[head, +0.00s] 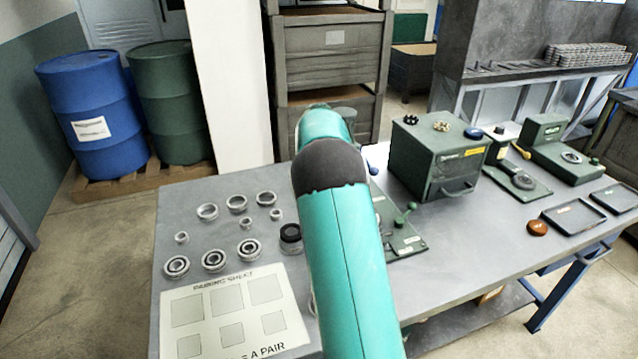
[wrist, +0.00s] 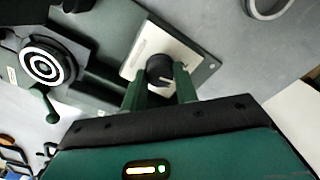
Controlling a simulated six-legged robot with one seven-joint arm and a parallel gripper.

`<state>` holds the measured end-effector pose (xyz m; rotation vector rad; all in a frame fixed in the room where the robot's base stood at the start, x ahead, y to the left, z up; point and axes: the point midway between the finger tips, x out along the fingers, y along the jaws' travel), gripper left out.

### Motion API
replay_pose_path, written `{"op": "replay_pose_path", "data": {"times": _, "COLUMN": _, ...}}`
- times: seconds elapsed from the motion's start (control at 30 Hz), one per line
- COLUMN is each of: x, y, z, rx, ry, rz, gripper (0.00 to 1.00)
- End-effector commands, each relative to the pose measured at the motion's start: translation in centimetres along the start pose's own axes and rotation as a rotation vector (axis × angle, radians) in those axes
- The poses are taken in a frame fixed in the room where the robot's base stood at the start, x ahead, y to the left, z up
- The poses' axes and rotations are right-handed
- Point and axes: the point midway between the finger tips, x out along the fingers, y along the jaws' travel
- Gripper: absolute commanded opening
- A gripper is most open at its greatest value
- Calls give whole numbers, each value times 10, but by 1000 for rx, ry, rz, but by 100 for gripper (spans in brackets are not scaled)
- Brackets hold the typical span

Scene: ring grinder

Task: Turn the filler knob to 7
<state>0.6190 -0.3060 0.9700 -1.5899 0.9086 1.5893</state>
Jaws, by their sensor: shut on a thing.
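In the wrist view a small black knob (wrist: 160,69), which I take for the filler knob, stands on a pale square dial plate (wrist: 185,52) on a green base. A light pointer mark shows on the knob; the dial's numbers are not legible. My gripper (wrist: 159,82) has its two green fingers on either side of the knob, shut on it. In the head view my arm hides the gripper and knob; part of the green machine base (head: 408,244) shows to its right.
A round black-and-white target-like part (wrist: 48,64) and a green lever (wrist: 45,105) are beside the dial. On the grey table are several metal rings (head: 237,203), a pairing sheet (head: 228,318), a green box (head: 437,155) and trays (head: 573,217).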

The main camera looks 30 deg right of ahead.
Motion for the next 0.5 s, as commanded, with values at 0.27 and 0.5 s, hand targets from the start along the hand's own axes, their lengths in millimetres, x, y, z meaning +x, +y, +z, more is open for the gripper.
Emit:
{"op": "replay_pose_path", "data": {"times": 0.27, "x": 0, "y": 0, "z": 0, "rx": -174, "ry": -1, "rz": -1, "gripper": 7}}
{"op": "replay_pose_path", "data": {"times": 0.5, "x": 0, "y": 0, "z": 0, "rx": -247, "ry": -1, "rz": 0, "gripper": 7}}
